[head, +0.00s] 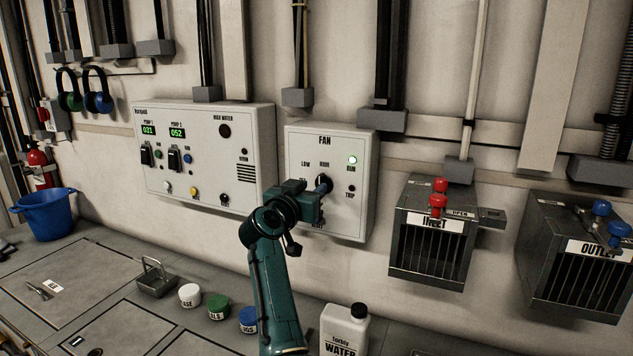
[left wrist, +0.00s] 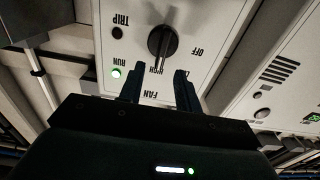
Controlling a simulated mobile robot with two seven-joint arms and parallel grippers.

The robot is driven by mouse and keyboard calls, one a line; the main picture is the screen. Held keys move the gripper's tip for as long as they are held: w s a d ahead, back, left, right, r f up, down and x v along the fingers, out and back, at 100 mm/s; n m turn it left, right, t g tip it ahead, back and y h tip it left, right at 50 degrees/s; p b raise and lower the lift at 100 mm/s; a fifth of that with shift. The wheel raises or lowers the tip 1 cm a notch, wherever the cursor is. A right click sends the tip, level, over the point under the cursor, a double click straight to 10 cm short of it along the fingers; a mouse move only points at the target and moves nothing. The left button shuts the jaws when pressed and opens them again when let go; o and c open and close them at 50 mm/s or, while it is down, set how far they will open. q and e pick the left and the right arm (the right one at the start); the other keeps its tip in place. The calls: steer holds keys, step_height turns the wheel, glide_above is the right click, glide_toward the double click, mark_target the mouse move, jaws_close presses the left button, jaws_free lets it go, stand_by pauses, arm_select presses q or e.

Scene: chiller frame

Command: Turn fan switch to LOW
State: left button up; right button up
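The fan box (head: 360,215) is a pale panel on the wall marked FAN, with LOW, HIGH and OFF labels and a lit green RUN lamp (head: 352,160). Its dark rotary switch (head: 323,183) is partly hidden by my left gripper (head: 314,201) in the head view. The left wrist view shows the box upside down, with the round black switch (left wrist: 163,42) just beyond my left fingertips (left wrist: 159,76). Its raised bar appears to line up with HIGH. The left fingers are apart with nothing between them. My right gripper is out of view.
A pump panel (head: 210,115) is left of the fan box. The inlet box (head: 435,250) and outlet box (head: 572,270) are to the right. Small jars (head: 218,306) and a water bottle (head: 345,330) stand on the bench below, beside my forearm.

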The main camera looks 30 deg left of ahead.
mark_target(319, 182)
arm_select(q)
steer(key=shift+w+a, duration=0.1)
steer(key=shift+w, duration=1.8)
jaws_close()
